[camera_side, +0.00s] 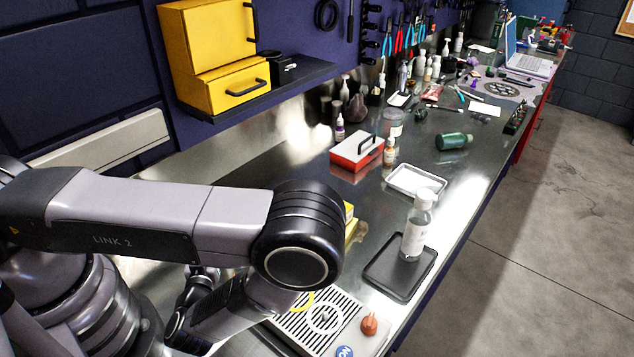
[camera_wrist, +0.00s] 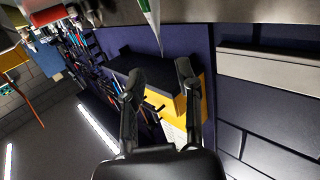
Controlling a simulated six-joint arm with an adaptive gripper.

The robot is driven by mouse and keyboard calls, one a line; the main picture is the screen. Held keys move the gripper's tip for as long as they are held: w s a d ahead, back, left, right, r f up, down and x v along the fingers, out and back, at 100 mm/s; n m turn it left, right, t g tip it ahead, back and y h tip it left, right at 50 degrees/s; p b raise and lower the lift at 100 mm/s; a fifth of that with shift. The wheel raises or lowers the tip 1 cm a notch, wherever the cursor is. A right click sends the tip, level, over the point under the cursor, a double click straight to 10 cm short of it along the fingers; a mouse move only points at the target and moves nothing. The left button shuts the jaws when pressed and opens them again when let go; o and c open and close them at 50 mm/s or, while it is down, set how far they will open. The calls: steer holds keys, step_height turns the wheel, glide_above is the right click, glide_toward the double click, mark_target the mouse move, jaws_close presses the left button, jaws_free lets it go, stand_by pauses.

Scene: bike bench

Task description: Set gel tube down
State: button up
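My gripper (camera_wrist: 158,76) shows in the wrist view with its two dark fingers apart. Between them I see only the background, with no object held. A white and green tapered thing (camera_wrist: 150,18) shows at the top of the wrist view, beyond the fingertips and apart from them. It may be the gel tube, but I cannot tell for sure. In the side view my gripper is hidden behind my arm, and I cannot pick out a gel tube with certainty.
A clear bottle (camera_side: 416,232) stands on a black tray (camera_side: 378,281). Behind are a white tray (camera_side: 402,186), a red box (camera_side: 346,154) and a green bottle (camera_side: 453,141) on its side. A ribbed tray (camera_side: 290,326) is near my arm. Yellow cabinets (camera_side: 207,45) hang on the wall.

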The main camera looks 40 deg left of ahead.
steer(key=w+d+r+n+g+h, duration=0.1)
steer(key=w+d+r+g+h, duration=0.5)
steer(key=w+d+r+h, duration=0.35)
step_height(320, 180, up, 12)
steer(key=s+m+h, duration=0.2)
steer(key=m+h, duration=0.2)
steer(key=h, duration=0.1)
steer(key=s+a+r+m+y, duration=0.1)
steer(key=s+a+r+m, duration=0.2)
steer(key=s+a+r, duration=0.2)
steer(key=s+a+r+m+y, duration=0.1)
steer(key=s+a+r+m, duration=0.2)
steer(key=s+a+r, duration=0.3)
steer(key=s, duration=0.5)
steer(key=shift+s+a+g, duration=0.25)
steer(key=shift+s+g, duration=0.15)
